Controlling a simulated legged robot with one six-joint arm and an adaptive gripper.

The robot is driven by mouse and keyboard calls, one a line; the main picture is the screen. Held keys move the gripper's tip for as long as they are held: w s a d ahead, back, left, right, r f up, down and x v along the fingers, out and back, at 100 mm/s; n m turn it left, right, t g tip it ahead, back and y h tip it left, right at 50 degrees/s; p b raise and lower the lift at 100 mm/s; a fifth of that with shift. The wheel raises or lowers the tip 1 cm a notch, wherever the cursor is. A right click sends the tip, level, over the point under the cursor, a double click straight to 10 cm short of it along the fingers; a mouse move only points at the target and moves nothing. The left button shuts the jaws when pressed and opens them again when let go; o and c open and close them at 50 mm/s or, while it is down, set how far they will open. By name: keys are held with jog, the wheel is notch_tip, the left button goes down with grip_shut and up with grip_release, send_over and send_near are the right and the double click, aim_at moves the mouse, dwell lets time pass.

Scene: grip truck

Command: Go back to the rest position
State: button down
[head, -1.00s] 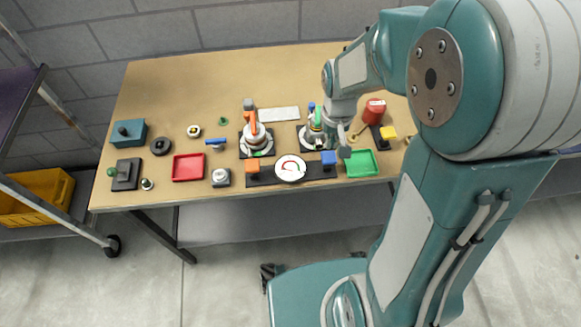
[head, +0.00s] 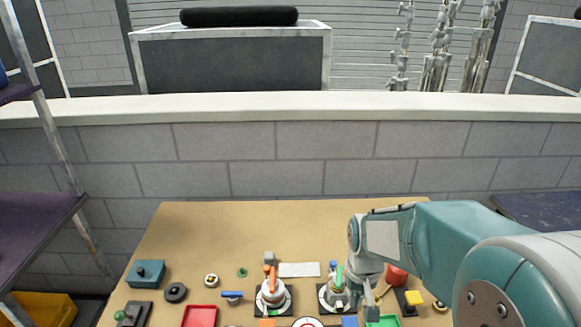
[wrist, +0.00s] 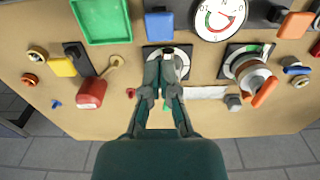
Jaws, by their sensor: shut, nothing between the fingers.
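My gripper (wrist: 166,58) is shut and empty in the wrist view, its fingertips over a round valve unit with a green handle. In the head view my arm reaches from the right over the table, and this valve unit (head: 338,293) stands just left of the wrist; the fingertips are hard to make out there. I cannot tell whether the fingers touch the unit. A second valve with an orange handle (head: 271,290) stands to its left and also shows at the right of the wrist view (wrist: 256,78).
The wooden table (head: 205,240) holds a red tray (head: 200,316), a green tray (wrist: 103,20), a blue box (head: 146,273), a red container (wrist: 91,92) and a dial (wrist: 220,18). A block wall (head: 270,165) stands behind. The table's back left is clear.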

jog(key=s+r+t, duration=0.5)
jog(key=s+r, duration=0.9)
jog(key=shift+r+t, duration=0.15)
jog(key=shift+t, duration=0.15)
dwell(1.5)
